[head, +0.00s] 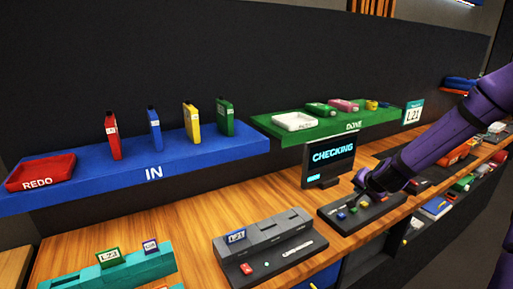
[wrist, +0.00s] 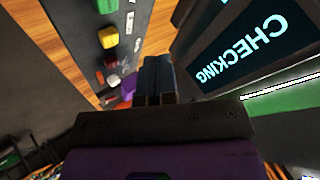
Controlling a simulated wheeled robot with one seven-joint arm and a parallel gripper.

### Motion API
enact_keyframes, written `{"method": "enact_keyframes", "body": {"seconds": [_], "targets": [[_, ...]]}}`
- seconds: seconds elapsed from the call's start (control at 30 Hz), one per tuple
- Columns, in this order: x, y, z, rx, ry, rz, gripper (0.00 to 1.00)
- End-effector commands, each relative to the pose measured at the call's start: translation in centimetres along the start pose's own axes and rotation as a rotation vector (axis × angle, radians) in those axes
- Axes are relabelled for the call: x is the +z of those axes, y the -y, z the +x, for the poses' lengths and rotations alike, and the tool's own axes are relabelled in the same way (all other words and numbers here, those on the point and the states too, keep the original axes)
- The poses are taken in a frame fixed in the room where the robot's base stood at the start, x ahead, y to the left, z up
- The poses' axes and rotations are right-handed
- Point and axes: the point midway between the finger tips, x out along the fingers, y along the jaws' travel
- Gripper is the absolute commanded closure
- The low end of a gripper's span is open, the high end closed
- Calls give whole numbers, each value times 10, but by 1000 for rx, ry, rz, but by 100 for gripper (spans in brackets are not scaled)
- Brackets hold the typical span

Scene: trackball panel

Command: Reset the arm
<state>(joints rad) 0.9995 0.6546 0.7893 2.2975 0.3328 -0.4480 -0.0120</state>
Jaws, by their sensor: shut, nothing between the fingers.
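My purple arm reaches in from the right in the head view. My gripper (head: 361,184) is over the back of the dark trackball panel (head: 378,213), just right of the screen. In the wrist view the gripper's fingers (wrist: 157,68) are together with nothing between them. The panel (wrist: 75,14) shows there with green, yellow and red buttons and a pale round piece. The screen (head: 331,158) reads "CHECKING"; it fills the upper right of the wrist view (wrist: 240,45). Whether the fingers touch the panel I cannot tell.
A blue "IN" shelf (head: 200,153) holds red, blue, yellow and green cartridges and a red "REDO" tray (head: 40,173). A green "DONE" shelf (head: 330,128) holds several items. A grey slotted unit (head: 265,238) and a teal rack (head: 125,270) stand on the wooden bench.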

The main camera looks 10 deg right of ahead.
Motion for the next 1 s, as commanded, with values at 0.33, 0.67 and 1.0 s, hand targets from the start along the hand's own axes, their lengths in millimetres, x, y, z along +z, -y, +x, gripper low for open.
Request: {"method": "enact_keyframes", "body": {"seconds": [0.33, 0.67, 1.0], "targets": [[19, 44, -51, 24, 95, -244, 100], [41, 85, -134, 75, 182, -484, 100], [64, 109, -236, 121, 232, -657, 100]]}}
